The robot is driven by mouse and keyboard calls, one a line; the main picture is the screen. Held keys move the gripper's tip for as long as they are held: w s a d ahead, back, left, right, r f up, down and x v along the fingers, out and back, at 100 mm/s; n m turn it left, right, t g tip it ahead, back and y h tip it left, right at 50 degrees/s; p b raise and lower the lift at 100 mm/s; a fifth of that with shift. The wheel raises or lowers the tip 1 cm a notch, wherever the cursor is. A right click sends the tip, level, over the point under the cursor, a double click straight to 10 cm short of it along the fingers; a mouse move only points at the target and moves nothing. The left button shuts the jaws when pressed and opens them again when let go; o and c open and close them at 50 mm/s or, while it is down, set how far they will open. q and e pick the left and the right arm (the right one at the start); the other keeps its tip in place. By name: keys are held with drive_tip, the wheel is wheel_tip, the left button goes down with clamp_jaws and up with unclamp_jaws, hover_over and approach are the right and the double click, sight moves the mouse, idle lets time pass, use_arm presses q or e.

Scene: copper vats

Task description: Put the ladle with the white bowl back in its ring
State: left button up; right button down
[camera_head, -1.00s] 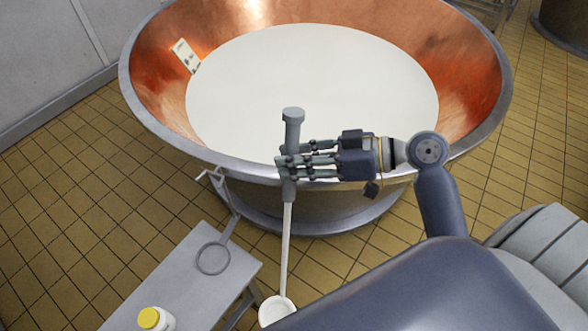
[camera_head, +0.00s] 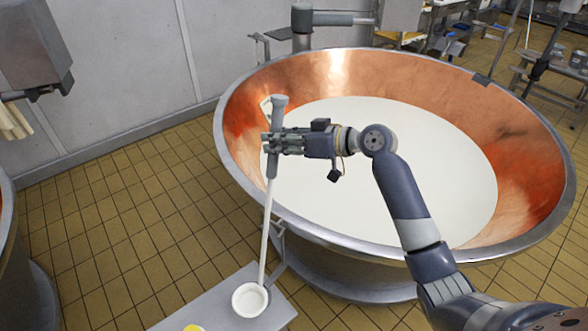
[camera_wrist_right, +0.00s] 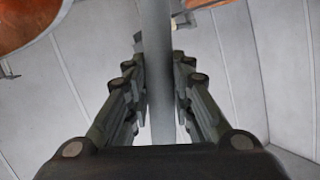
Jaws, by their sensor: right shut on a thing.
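My right gripper (camera_head: 270,143) is shut on the grey grip of the ladle (camera_head: 264,225), near its top. The ladle hangs nearly upright, with its white bowl (camera_head: 250,299) at the lower end. The bowl appears over the grey bench (camera_head: 204,316); I cannot tell whether it touches anything. The ring's metal bracket (camera_head: 279,262) runs down from the vat's near-left rim toward the bowl. The ring itself is hidden, apparently behind the bowl. In the right wrist view, the grip (camera_wrist_right: 157,70) stands between the fingers. My left gripper is not in view.
The large copper vat (camera_head: 535,170), filled with white liquid, takes up the right and middle. A yellow-lidded container (camera_head: 193,328) is at the bottom edge by the bench. Tiled floor (camera_head: 120,220) is open to the left. Another vat edge (camera_head: 22,270) shows at far left.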

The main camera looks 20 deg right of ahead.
sight(273, 122)
drive_tip(key=w+r+p, duration=0.1)
drive_tip(key=w+r, duration=0.1)
drive_tip(key=w, duration=0.1)
drive_tip(key=shift+r, duration=0.4)
drive_tip(key=shift+w+h, duration=0.2)
drive_tip(key=shift+h, duration=0.1)
drive_tip(key=shift+w+d+f+b, duration=0.1)
drive_tip(key=shift+w+f+b, duration=0.05)
drive_tip(key=shift+f+b, duration=0.6)
use_arm(q)
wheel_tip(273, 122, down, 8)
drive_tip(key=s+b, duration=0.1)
drive_tip(key=b, duration=0.7)
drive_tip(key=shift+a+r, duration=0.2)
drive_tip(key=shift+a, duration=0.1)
use_arm(e)
wheel_tip(273, 122, down, 10)
drive_tip(key=w+d, duration=0.1)
drive_tip(key=d, duration=0.1)
drive_tip(key=shift+w+r, duration=0.15)
drive_tip(key=shift+w, duration=0.1)
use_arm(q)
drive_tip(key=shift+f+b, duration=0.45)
use_arm(e)
drive_tip(key=shift+d, duration=0.1)
